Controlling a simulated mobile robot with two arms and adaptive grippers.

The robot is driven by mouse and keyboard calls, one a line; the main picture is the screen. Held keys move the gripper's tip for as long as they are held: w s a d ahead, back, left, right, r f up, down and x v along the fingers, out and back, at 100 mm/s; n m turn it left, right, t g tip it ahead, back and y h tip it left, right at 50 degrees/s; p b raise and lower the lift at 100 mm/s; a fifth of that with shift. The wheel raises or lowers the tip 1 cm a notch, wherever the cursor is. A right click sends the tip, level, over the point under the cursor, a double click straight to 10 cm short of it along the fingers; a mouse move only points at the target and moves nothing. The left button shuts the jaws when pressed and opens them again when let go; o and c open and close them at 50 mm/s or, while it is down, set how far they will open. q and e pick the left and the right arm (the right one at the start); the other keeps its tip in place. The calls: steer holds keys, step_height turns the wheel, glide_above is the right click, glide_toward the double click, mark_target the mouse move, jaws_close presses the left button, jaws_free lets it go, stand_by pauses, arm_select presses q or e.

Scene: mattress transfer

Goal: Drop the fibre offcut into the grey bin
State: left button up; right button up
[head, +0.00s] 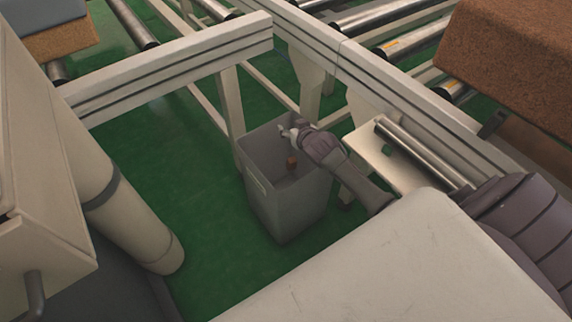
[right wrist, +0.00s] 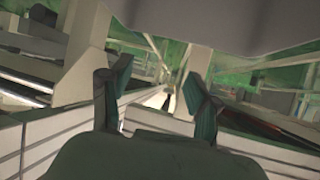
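The grey bin (head: 285,209) stands on the green floor in the middle of the head view, its open top facing up. The fibre offcut (head: 291,161) is a small brown block seen within the bin's opening, below my right gripper. I cannot tell whether it is in mid-air or touching the bin. My right gripper (head: 287,132) is over the back part of the opening, its fingers apart. The right wrist view also shows this gripper (right wrist: 156,76) open, with nothing between the fingers. My left gripper is not in view.
A pale conveyor frame (head: 175,65) with metal rollers (head: 385,14) runs behind the bin. A large brown fibre block (head: 515,50) lies at the upper right. A pale plate with a roller (head: 425,152) is right of the bin. Green floor (head: 205,215) is clear left of the bin.

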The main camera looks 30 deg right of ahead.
steer(key=v, duration=1.2)
stand_by(0.3)
